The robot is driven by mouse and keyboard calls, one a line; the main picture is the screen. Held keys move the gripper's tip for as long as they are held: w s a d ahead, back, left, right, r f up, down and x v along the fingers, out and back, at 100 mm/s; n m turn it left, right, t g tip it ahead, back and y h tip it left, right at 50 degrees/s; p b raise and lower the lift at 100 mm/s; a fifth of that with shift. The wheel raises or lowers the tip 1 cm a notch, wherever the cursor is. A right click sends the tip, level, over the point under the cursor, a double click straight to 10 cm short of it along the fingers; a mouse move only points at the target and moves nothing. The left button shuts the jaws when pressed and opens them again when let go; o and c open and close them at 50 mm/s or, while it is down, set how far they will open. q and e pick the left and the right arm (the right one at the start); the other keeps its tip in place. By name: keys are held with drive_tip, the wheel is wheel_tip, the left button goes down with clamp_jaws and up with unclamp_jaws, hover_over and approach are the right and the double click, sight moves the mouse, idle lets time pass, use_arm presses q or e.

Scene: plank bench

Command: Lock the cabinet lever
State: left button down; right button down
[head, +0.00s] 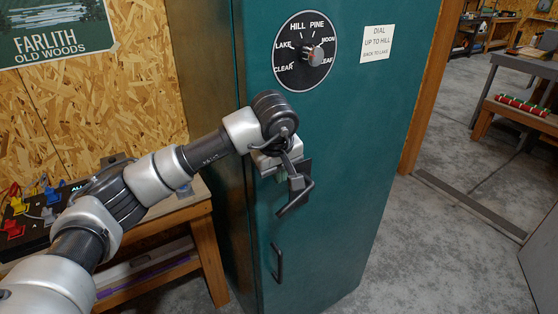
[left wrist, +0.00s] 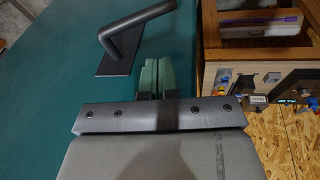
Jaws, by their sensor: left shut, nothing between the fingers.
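The teal cabinet (head: 330,130) stands in front of me. Its dark lever (head: 296,199) sits on a dark plate on the door, and its bar slants down to the left. In the left wrist view the lever (left wrist: 138,30) sticks out from its plate (left wrist: 118,62), ahead and to the left of the fingers. My left gripper (head: 283,177) is close beside the lever, at its left in the head view. In the left wrist view its greenish fingers (left wrist: 157,75) are together and empty, with a gap to the lever. My right gripper is not in view.
A round dial (head: 304,50) with word labels and a note reading "Dial up to Hill" (head: 376,44) are above the lever. A fixed pull handle (head: 278,263) is below. A wooden bench (head: 205,235) stands left; floor is open at right.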

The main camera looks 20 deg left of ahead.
sight(287, 204)
use_arm(q)
drive_tip(key=p+x, duration=0.1)
drive_tip(key=x, duration=0.2)
drive_tip(key=d+p+x, duration=0.1)
drive_tip(key=x, duration=0.3)
drive_tip(key=shift+d+f, duration=0.1)
drive_tip(key=shift+d, duration=0.15)
drive_tip(key=shift+w+d+f, duration=0.2)
drive_tip(key=shift+f, duration=0.35)
drive_tip(key=shift+f, duration=0.1)
drive_tip(key=shift+b, duration=0.3)
